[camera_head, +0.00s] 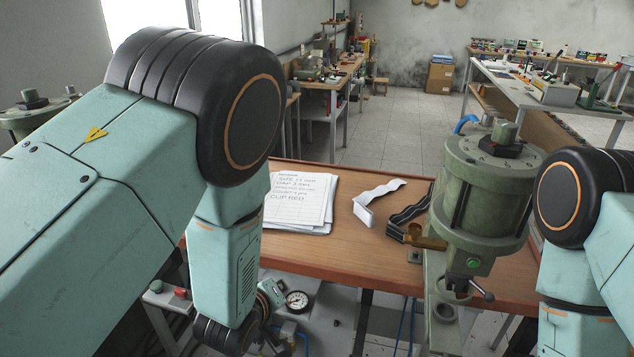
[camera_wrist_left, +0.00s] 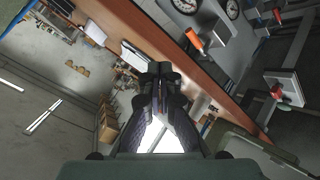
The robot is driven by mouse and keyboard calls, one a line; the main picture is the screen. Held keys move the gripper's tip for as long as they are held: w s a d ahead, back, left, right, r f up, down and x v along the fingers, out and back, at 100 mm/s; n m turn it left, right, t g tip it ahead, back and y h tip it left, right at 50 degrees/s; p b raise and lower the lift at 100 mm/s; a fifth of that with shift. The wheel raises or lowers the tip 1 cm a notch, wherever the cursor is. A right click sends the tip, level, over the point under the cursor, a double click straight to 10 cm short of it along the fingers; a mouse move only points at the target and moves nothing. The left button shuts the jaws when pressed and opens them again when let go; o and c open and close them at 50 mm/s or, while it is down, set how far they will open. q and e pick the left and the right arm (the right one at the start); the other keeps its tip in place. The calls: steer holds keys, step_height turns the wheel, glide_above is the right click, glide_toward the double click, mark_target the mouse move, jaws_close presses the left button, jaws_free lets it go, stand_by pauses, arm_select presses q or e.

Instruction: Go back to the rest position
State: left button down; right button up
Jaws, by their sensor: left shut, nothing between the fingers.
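My left arm (camera_head: 130,180) comes in from the left, bends at a large black joint and hangs down in front of the wooden bench. In the left wrist view my left gripper (camera_wrist_left: 160,72) is shut with nothing between its dark fingers. In the head view the left gripper is mostly hidden behind the wrist at the bottom edge. My right arm (camera_head: 600,230) shows at the right edge, bent downward; its gripper is outside the frame.
A green cylinder unit (camera_head: 487,195) stands between the arms. A pressure gauge (camera_head: 297,300) sits below the bench edge.

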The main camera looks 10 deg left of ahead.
arm_select(q)
steer(key=s+a+f+m+g+y+b, duration=0.15)
steer(key=s+a+f+g+b, duration=0.35)
steer(key=s+f, duration=0.6)
steer(key=s+a+f+m+g+b, duration=0.25)
steer(key=s+f+b, duration=0.35)
steer(key=s+f, duration=0.45)
steer(key=s+a+f+m+g+b, duration=0.25)
steer(key=s+f+b, duration=0.45)
steer(key=s, duration=0.6)
steer(key=w+r+t+h+p, duration=0.1)
steer(key=w+r+t, duration=0.35)
steer(key=w, duration=0.65)
steer(key=w+r+t+h+p, duration=0.1)
steer(key=w+r+t+h, duration=0.15)
steer(key=w+r, duration=0.6)
steer(key=w+r+m+t+h, duration=0.2)
steer(key=w+r+m+t, duration=0.4)
steer(key=w+r, duration=0.5)
steer(key=w+d+f+n+t+b, duration=0.1)
steer(key=w+d+f+b, duration=0.2)
steer(key=w, duration=0.8)
steer(key=shift+d+f+b, duration=0.4)
steer(key=shift+d+f, duration=0.65)
steer(key=shift+f, duration=0.4)
